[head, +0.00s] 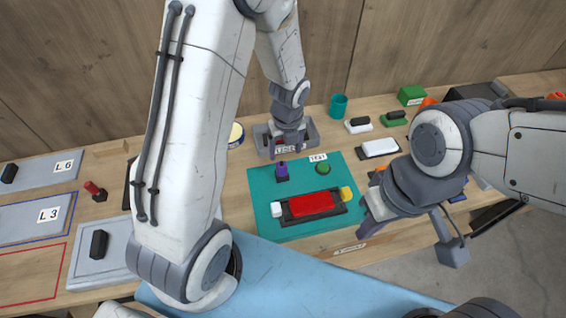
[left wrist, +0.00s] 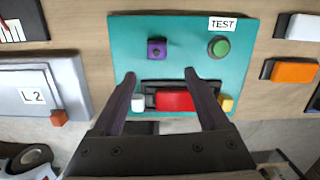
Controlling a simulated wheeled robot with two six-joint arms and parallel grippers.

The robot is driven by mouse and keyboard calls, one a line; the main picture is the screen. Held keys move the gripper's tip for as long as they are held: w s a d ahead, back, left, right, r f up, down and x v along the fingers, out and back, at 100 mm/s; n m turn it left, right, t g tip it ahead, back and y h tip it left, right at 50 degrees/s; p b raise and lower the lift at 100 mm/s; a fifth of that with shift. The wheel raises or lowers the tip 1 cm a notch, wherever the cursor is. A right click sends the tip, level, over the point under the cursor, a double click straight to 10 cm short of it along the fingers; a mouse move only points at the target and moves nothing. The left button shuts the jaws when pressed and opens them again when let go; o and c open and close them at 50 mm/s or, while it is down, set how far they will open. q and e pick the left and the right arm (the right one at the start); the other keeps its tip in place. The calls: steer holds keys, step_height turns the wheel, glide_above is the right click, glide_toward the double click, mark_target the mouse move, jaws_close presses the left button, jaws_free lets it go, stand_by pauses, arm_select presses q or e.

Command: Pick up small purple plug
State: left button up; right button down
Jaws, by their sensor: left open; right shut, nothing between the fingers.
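The small purple plug (head: 282,169) stands on a dark square base on the teal panel (head: 262,202), left of the green button. In the left wrist view the plug (left wrist: 156,48) lies just beyond my fingertips, roughly in line with the gap between them. My left gripper (head: 287,146) is open and empty, just above the plug in the head view; its fingers (left wrist: 160,76) show apart in the left wrist view. My right gripper (head: 369,226) is shut and empty beside the panel's right edge, partly hidden by its own wrist.
A red block (head: 311,204) in a dark holder, between white and yellow pieces, lies on the panel. The green button (head: 322,169) is near the TEST label (head: 318,157). A grey tray (head: 262,138) stands behind the panel. A teal cup (head: 338,106) stands farther back.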

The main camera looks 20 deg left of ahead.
mark_target(282, 165)
arm_select(q)
steer(key=shift+m, duration=0.6)
steer(key=f, duration=0.2)
steer(key=a+f, duration=0.1)
steer(key=f, duration=0.1)
steer(key=w+f, duration=0.1)
steer(key=f, duration=0.1)
steer(key=shift+a+b, duration=0.15)
steer(key=shift+b, duration=0.25)
step_height(282, 165, down, 5)
steer(key=shift+w+a+f+b, duration=0.15)
steer(key=shift+b, duration=0.95)
jaws_close()
